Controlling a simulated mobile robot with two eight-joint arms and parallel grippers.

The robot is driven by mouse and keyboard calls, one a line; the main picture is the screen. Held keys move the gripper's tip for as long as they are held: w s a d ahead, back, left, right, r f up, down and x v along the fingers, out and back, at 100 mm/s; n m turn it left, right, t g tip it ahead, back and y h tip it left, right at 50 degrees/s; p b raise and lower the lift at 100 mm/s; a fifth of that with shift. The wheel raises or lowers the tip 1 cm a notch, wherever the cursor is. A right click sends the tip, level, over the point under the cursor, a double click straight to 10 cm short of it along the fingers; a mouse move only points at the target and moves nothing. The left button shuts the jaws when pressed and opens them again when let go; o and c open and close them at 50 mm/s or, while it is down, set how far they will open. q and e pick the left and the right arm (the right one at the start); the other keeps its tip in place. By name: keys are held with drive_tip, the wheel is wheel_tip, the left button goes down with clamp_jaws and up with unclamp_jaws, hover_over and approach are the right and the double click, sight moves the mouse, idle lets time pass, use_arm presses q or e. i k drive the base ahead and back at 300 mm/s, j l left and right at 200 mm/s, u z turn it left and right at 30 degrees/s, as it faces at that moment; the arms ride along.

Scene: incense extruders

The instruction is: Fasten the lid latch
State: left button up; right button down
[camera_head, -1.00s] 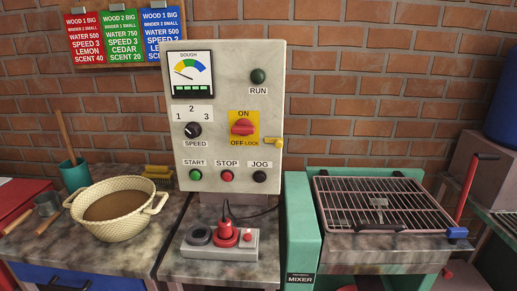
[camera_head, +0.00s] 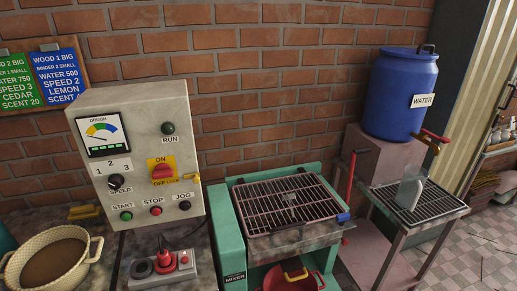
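The mixer (camera_head: 225,225) has a teal body, and its barred metal lid (camera_head: 262,208) lies flat over the top. A small metal plate sits at the middle of the lid and a dark handle runs along its front edge. A blue block (camera_head: 343,217) is at the lid's front right corner, next to a red lever (camera_head: 351,172). Which of these parts is the latch, and whether it is fastened, I cannot tell. Neither of my grippers is in view.
A control panel (camera_head: 85,150) with dial, knobs and buttons stands left of the mixer. A cream bowl (camera_head: 85,235) is at far left. A red pan (camera_head: 270,282) is under the mixer. A blue water barrel (camera_head: 400,85) and a jug (camera_head: 410,188) on a rack are at right.

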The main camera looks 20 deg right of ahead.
sight(341, 219)
drive_tip(key=z, duration=1.55)
drive_tip(key=i+l+z, duration=0.15)
drive_tip(key=i, duration=0.3)
drive_tip(key=i+l+z, duration=0.15)
drive_tip(key=i, duration=0.25)
